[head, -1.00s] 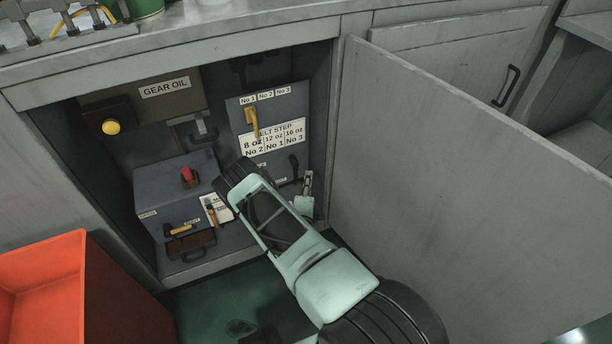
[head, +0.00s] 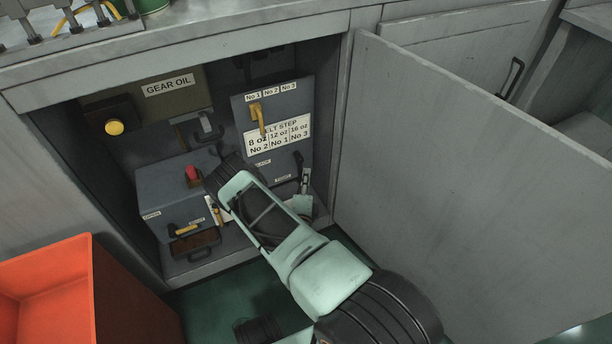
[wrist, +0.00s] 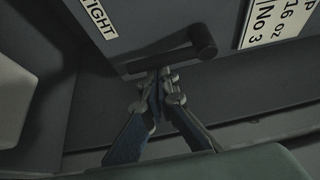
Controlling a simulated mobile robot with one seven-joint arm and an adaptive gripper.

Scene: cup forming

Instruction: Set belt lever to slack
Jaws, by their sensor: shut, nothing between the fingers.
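The belt lever (head: 298,160) is a short black handle low on the right of the grey belt-step box (head: 238,112). In the wrist view the lever (wrist: 170,50) runs from the left to a rounded knob at the right. A label reading TIGHT (wrist: 98,17) is beside its left end. My gripper (head: 306,173) is low at the right of the cupboard, close to the lever. In the wrist view my gripper's fingertips (wrist: 158,76) are together and empty, just below the lever's middle. I cannot tell whether they touch it.
A yellow handle (head: 257,118) hangs above the lever. A lower box with a red knob (head: 192,174) stands to the left. The open cupboard door (head: 450,170) bounds the right side. An orange bin (head: 50,295) stands at front left.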

